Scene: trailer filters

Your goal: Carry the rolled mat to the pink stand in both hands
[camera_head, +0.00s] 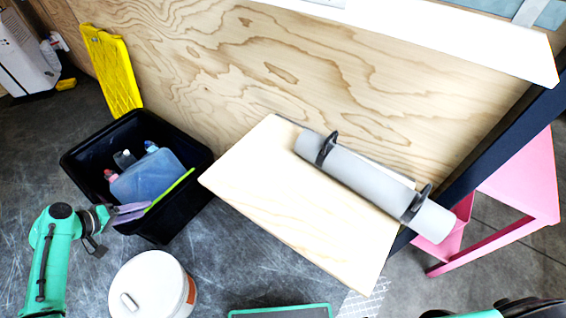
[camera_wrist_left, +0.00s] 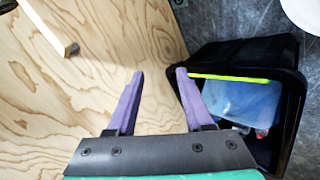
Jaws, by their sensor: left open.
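The rolled mat (camera_head: 370,180) is a grey cylinder with two dark straps (camera_head: 328,148). It lies slantwise on a pale wooden board or tabletop (camera_head: 270,200), its lower right end reaching past the board's edge. The pink stand (camera_head: 518,184) is at the right, partly hidden behind a dark post. My left gripper (camera_head: 130,211) is over the black bin's near edge, well left of the mat. In the left wrist view its purple fingers (camera_wrist_left: 160,74) are apart with nothing between them. My right gripper's fingers are not visible.
The black bin (camera_head: 75,172) holds bottles, with a yellow crate or panel (camera_head: 110,68) behind it. A white bucket (camera_head: 145,285) stands on the floor in front. A plywood wall (camera_head: 380,75) rises behind the board. A dark post (camera_head: 500,140) slants beside the stand.

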